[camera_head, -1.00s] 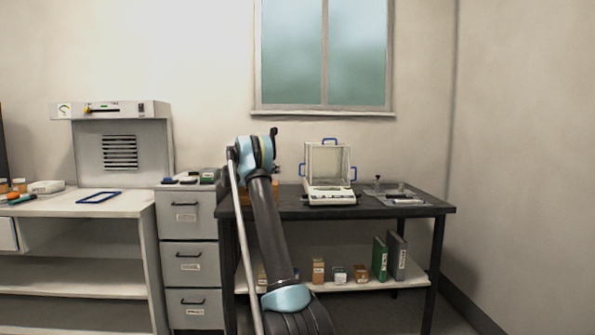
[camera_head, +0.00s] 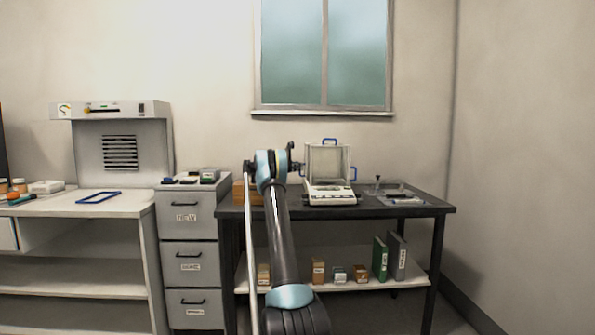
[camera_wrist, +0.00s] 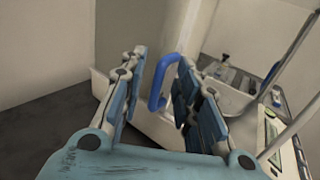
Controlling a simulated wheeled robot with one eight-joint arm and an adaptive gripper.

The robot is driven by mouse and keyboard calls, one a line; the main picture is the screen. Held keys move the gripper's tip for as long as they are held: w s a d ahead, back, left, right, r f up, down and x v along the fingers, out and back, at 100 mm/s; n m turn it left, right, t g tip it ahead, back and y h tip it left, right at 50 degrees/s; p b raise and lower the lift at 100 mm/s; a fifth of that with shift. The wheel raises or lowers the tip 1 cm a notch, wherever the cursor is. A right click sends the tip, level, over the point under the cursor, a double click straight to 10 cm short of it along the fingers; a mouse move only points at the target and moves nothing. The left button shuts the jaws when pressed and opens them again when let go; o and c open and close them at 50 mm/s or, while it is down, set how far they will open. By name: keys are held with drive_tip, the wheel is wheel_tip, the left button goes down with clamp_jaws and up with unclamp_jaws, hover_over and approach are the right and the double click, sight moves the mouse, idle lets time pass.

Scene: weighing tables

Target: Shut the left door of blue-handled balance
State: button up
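The blue-handled balance (camera_head: 331,195) stands on the dark table, a clear glass box on a white base. It has a blue handle on top (camera_head: 329,141) and one on its right side (camera_head: 354,174). My gripper (camera_head: 297,165) is at its left side and covers the left handle in the head view. In the wrist view my gripper (camera_wrist: 160,95) is open, with the blue left door handle (camera_wrist: 157,88) between its fingers. Gaps show on both sides of the handle. I cannot tell how far the left door stands open.
The dark table (camera_head: 420,209) also holds a tray with small items (camera_head: 395,193) right of the balance and a wooden box (camera_head: 254,192) behind my arm. A grey drawer cabinet (camera_head: 190,230) stands to the left. Binders (camera_head: 380,258) and small boxes sit on the lower shelf.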

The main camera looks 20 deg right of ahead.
drive_tip(key=shift+w+d, duration=0.2)
drive_tip(key=shift+d, duration=0.35)
clamp_jaws()
drive_tip(key=s+a, duration=0.4)
drive_tip(key=s, duration=1)
drive_tip(key=shift+s+a, duration=0.15)
drive_tip(key=shift+s, duration=0.2)
unclamp_jaws()
